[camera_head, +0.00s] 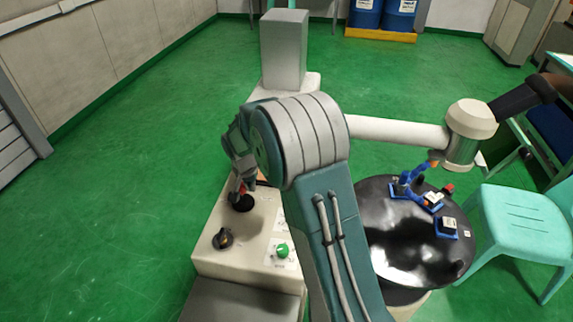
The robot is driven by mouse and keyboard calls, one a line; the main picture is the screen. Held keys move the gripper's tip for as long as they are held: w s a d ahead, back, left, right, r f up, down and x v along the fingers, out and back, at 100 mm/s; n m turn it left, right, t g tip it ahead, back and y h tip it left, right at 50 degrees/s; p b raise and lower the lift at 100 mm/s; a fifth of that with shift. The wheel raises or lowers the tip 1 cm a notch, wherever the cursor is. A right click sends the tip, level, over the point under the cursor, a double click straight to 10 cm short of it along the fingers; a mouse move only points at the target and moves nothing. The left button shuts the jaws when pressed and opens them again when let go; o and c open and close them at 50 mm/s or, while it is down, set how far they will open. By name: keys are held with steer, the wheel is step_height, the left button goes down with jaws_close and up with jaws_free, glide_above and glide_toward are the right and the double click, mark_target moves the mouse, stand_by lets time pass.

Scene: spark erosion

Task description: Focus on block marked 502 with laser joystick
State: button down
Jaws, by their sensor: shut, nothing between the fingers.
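My gripper (239,190) is shut at the left end of my arm, just above a round black control (242,204) on the beige console (215,263). This may be the laser joystick, partly hidden by my gripper; I cannot tell whether they touch. Small blocks in blue holders sit on the round black table (400,258) at right: one at its right side (447,224), another nearer the middle (433,200). Their markings are too small to read, so I cannot tell which is 502.
A black knob (222,239) and a green button (282,251) are on the console's near part. A grey column (284,50) rises behind it. A turquoise chair (520,225) stands right of the table. Blue drums (366,14) stand far back. The green floor at left is clear.

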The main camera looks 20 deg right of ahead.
steer(key=shift+s+d, duration=0.2)
steer(key=shift+d, duration=0.05)
step_height(320, 180, up, 7)
stand_by(0.8)
steer(key=s+r+n+t, duration=0.2)
steer(key=s+r+n, duration=0.1)
steer(key=s+r, duration=1.2)
steer(key=s+n+t+y, duration=0.1)
steer(key=s+n, duration=0.2)
steer(key=s, duration=1.4)
steer(key=shift+a+f+n+t, duration=0.2)
steer(key=shift+f+n+t, duration=0.15)
steer(key=shift+n+t, duration=0.05)
